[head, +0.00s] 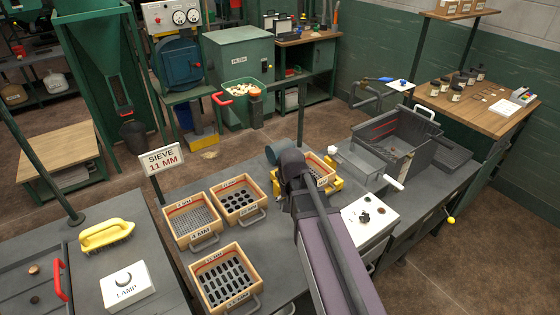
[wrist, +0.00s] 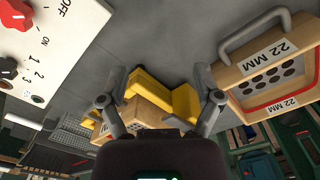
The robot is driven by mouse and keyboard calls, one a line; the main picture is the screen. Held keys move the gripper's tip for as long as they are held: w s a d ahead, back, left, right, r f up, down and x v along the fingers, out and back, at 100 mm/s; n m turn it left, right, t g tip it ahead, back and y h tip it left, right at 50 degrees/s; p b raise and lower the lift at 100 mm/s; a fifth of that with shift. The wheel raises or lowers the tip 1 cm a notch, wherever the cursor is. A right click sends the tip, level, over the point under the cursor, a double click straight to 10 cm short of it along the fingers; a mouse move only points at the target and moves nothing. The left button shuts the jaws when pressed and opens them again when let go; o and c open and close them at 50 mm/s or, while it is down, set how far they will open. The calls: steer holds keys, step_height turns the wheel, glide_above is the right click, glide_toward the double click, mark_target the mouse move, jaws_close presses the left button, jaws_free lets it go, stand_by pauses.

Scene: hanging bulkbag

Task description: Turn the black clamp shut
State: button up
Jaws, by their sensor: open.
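I cannot make out a black clamp for certain in either view. My gripper (wrist: 160,95) is open and empty in the wrist view, with its two grey fingers spread apart. A yellow holder (wrist: 182,101) with a wooden sieve frame (wrist: 150,114) shows between and beyond the fingers. In the head view the yellow holder (head: 336,186) sits on the grey bench, just right of my arm's end. My wrist hides part of the holder and sieve there, and the fingertips are hidden too.
A white control box (head: 364,217) with knobs stands right of my arm; it shows upper left in the wrist view (wrist: 50,45). Wooden sieves (head: 225,277) stand left of my arm, one marked 22 MM (wrist: 270,70). A grey tray machine (head: 398,135) stands farther right.

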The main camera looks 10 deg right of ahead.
steer(key=w+r+m+p, duration=0.6)
steer(key=w+r+p, duration=0.8)
steer(key=r+p, duration=0.1)
steer(key=shift+r+m, duration=0.3)
steer(key=shift+r, duration=0.45)
steer(key=shift+f, duration=0.15)
step_height(320, 180, down, 14)
steer(key=b, duration=1.4)
steer(key=shift+r, duration=0.2)
steer(key=c, duration=1.1)
